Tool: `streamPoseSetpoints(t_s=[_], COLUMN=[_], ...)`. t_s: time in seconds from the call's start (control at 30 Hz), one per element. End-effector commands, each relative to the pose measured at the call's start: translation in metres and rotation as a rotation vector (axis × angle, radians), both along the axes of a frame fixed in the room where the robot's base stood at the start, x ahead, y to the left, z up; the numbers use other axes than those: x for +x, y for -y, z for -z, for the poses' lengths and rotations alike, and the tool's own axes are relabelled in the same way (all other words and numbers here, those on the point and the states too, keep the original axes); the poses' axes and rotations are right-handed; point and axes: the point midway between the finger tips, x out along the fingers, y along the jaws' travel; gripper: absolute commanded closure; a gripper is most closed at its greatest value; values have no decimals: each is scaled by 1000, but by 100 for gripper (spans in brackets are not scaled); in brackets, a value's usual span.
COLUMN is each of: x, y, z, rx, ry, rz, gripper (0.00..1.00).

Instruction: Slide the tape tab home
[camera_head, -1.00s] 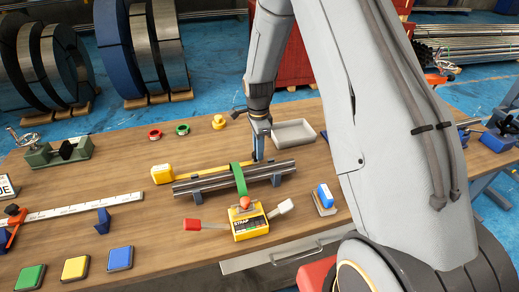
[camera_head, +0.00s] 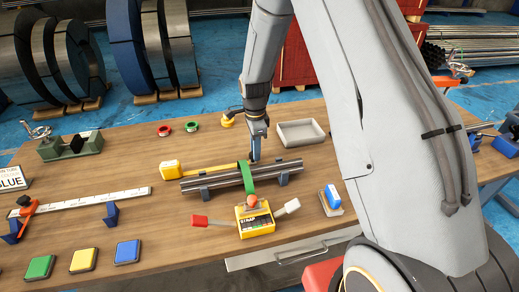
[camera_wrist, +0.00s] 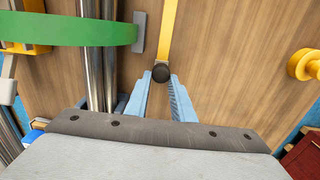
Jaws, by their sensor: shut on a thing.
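The yellow tape measure case (camera_head: 171,170) lies on the wooden bench, left of the steel tubes. Its yellow tape (camera_head: 212,168) runs out to the right behind the tubes, toward my gripper (camera_head: 255,157). In the wrist view the tape (camera_wrist: 168,28) ends at a dark round tab (camera_wrist: 161,73). My gripper (camera_wrist: 161,80) is shut on this tab, its pale blue fingers on either side. The case is outside the wrist view. The finger contact is too small to make out in the head view.
Steel tubes (camera_head: 222,180) with a green strap (camera_head: 248,178) lie on supports close beside my gripper. A yellow strap box (camera_head: 255,222) stands in front. A grey tray (camera_head: 299,132) and a yellow knob (camera_head: 227,120) are behind.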

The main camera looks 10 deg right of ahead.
Motion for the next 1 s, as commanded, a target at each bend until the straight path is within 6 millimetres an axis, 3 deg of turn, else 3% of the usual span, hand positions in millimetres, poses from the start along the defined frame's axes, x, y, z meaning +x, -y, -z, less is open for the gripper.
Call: streamPoseSetpoints(t_s=[1.0], x=[0], y=[-47], z=[0], rx=[0], ry=[0], rz=[0], gripper=[83])
